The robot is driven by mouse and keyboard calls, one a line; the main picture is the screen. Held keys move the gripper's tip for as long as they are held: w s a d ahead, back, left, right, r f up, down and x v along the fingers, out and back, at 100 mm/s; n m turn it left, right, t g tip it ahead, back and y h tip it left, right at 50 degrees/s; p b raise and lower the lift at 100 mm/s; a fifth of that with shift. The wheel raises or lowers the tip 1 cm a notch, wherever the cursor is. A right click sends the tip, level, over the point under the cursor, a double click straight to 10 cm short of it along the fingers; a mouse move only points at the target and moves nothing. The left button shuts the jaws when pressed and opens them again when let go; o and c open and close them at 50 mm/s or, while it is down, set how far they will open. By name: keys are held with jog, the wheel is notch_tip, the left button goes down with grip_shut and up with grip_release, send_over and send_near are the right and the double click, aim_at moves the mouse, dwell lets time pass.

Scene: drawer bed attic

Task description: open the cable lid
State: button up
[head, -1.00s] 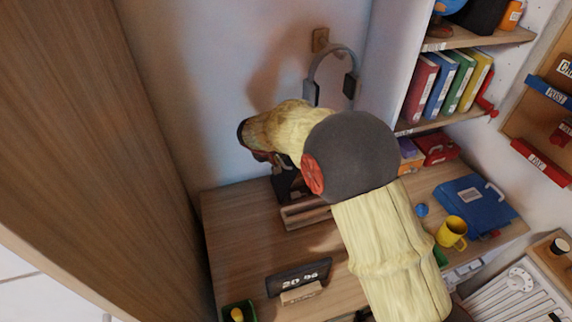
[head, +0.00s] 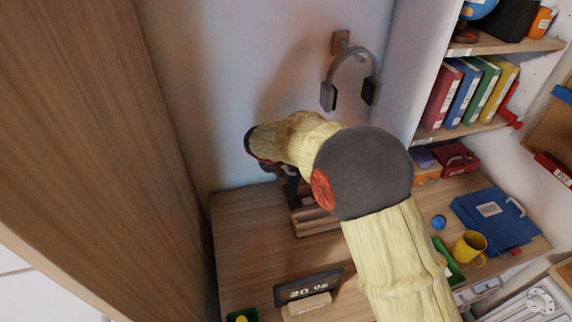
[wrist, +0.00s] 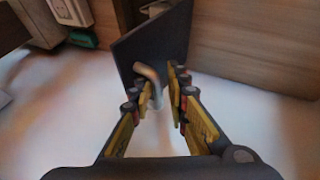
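A dark flat panel (wrist: 165,42), which looks like the cable lid, stands tilted up in the wrist view. A bent tan handle (wrist: 150,80) shows in front of it. In the head view, part of a dark panel (head: 291,190) shows at the desk's back, mostly behind my arm. My gripper (wrist: 160,82) has its yellow-padded fingers on either side of the handle, with a narrow gap visible. I cannot tell whether either finger touches it. A wood-edged slot (head: 313,223) lies in the desk beside the panel.
The wooden desk (head: 243,245) is bare at left. A clock (head: 308,286) stands in front. A yellow mug (head: 469,247) and blue case (head: 492,217) are at right. Headphones (head: 351,78) hang above my arm. A tall wood panel (head: 105,130) bounds the left.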

jog(key=o, duration=0.3)
jog(key=shift+w+r, duration=0.1)
jog(key=shift+r, duration=0.6)
jog(key=v, duration=1.1)
jog(key=shift+s, duration=0.3)
jog(key=shift+a, duration=0.1)
